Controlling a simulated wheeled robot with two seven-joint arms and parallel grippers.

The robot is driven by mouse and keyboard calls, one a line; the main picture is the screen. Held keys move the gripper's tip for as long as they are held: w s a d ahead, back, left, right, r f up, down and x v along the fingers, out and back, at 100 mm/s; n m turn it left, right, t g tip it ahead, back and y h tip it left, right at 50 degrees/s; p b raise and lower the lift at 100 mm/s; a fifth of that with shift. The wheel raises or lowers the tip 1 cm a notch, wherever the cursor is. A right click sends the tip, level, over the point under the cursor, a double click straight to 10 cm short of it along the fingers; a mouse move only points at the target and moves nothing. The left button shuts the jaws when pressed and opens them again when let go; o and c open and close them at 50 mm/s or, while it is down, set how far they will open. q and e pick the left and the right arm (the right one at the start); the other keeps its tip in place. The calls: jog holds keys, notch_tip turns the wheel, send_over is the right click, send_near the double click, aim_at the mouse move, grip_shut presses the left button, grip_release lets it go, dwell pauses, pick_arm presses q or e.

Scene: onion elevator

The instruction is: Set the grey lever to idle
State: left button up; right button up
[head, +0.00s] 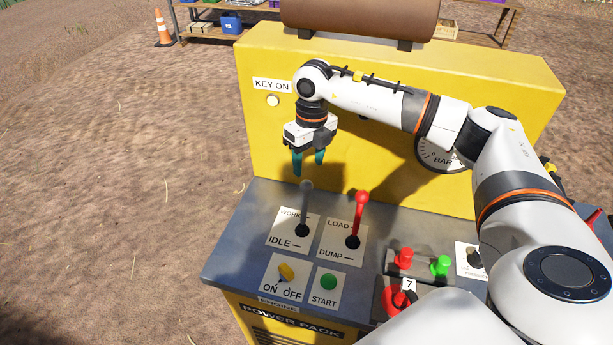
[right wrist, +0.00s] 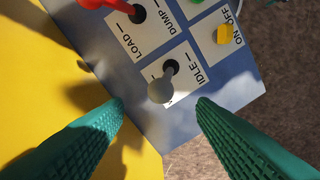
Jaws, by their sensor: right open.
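The grey lever (head: 305,205) stands on the control panel, tilted up toward the WORK mark and away from the IDLE mark on its white label (head: 283,241). In the right wrist view the lever's round grey knob (right wrist: 160,90) lies ahead of the fingertips, between their lines and apart from both. My right gripper (head: 308,168) is open and empty, pointing down above and just behind the lever knob. Its two teal fingers also show in the right wrist view (right wrist: 160,104). My left gripper is not in view.
A red lever (head: 361,204) with LOAD and DUMP marks stands close to the right. A yellow ON/OFF switch (head: 286,271) and green START button (head: 328,282) lie in front. The yellow housing wall (head: 258,130) rises behind the panel. An orange cone (head: 162,28) stands far off.

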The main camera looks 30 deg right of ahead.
aim_at(306, 181)
jog(key=f, duration=0.2)
jog(key=f+p, duration=0.1)
jog(key=f, duration=0.3)
jog(key=shift+a+f+p, duration=0.25)
jog(key=shift+f+p, duration=0.1)
jog(key=shift+f, duration=0.05)
grip_shut()
